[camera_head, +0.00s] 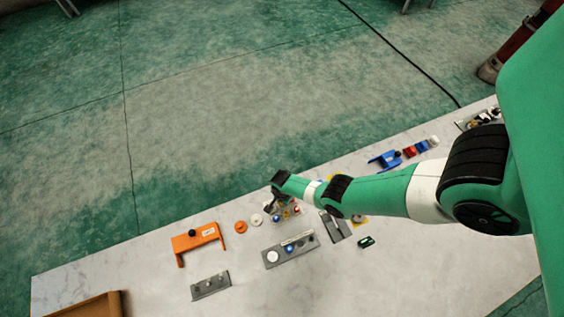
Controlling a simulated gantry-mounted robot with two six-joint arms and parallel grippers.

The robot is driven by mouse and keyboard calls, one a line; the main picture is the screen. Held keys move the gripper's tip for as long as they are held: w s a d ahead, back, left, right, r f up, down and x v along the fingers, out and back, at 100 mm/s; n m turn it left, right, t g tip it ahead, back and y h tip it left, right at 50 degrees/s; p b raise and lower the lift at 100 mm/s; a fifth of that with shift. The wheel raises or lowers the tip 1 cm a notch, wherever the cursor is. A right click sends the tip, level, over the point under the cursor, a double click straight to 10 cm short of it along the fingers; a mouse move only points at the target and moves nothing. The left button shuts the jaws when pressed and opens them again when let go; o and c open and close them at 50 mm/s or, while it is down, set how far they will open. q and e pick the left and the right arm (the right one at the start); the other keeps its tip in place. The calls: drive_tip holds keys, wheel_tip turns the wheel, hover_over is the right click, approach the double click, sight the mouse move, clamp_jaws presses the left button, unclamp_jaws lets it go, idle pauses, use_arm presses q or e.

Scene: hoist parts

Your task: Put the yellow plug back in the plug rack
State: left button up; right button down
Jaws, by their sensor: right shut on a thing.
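My right gripper (274,196) is at the end of the green arm that comes in from the right. It points down over a small cluster of coloured plugs in what looks like the plug rack (294,216). Blue, red and yellow-orange bits show there. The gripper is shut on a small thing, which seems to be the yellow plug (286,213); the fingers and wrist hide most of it. I cannot tell whether the plug is above the rack or partly in it. My left gripper is not in view.
A grey block with round parts (273,257) lies in front of the rack, and a grey pegged bar (210,286) farther front left. An orange bracket (197,240), orange disc (241,227) and white disc (256,219) lie left. A blue bracket (384,160) is behind my arm.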

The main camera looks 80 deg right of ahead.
drive_tip(key=shift+f+b, duration=0.35)
drive_tip(key=shift+f, duration=0.05)
idle(0.4)
drive_tip(key=c, duration=0.6)
unclamp_jaws()
wheel_tip(320, 180, up, 7)
drive_tip(key=p, duration=0.7)
drive_tip(key=shift+r, duration=0.1)
